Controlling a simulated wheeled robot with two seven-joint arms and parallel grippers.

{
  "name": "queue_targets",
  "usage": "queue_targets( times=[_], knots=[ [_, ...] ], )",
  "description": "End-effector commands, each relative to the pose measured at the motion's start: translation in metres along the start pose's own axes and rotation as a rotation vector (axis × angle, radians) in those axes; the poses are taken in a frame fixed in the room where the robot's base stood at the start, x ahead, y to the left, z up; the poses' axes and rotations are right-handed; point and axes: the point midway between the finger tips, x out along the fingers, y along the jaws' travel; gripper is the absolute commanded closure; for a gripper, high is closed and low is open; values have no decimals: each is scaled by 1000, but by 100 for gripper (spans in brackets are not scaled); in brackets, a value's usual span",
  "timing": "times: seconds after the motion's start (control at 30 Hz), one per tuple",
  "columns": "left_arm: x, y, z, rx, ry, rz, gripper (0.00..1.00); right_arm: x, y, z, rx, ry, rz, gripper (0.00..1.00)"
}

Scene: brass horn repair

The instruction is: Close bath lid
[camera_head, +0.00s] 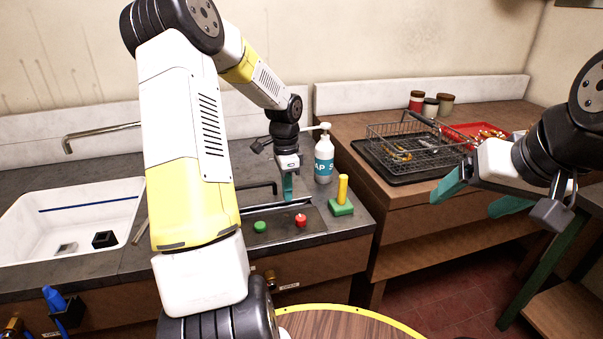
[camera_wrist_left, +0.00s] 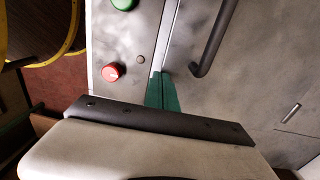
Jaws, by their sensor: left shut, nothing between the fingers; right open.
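The bath is set in the dark counter behind a grey panel (camera_head: 282,226) with a green button (camera_head: 260,227) and a red button (camera_head: 300,220). Its grey metal lid (camera_wrist_left: 262,75) has a dark bar handle (camera_wrist_left: 214,42), which also shows in the head view (camera_head: 262,185). The lid looks flat or nearly so; I cannot tell whether it is fully down. My left gripper (camera_head: 288,188) is shut and empty, its teal fingers (camera_wrist_left: 162,92) pointing at the seam between lid and panel, beside the handle. Contact is unclear. My right gripper (camera_head: 481,199) is open and empty, away to the right.
A soap bottle (camera_head: 324,158) and a green block with a yellow post (camera_head: 341,196) stand right of the bath. A white sink (camera_head: 70,215) is at left. A wire basket (camera_head: 415,145) sits on a black tray on the right counter. A round wooden table (camera_head: 345,325) is in front.

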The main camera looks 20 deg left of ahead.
Motion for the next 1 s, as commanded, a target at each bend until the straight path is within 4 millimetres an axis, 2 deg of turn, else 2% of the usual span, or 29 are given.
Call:
queue_targets(
  times=[0.37,0.63,1.0],
  knots=[
    [3,0,0,0,0,0,100,0,0,0,0,0,0,19],
    [26,3,0,2,-2,2,100,0,0,0,0,0,0,19],
    [24,6,-1,0,-2,8,100,0,0,0,0,0,0,19]
  ],
)
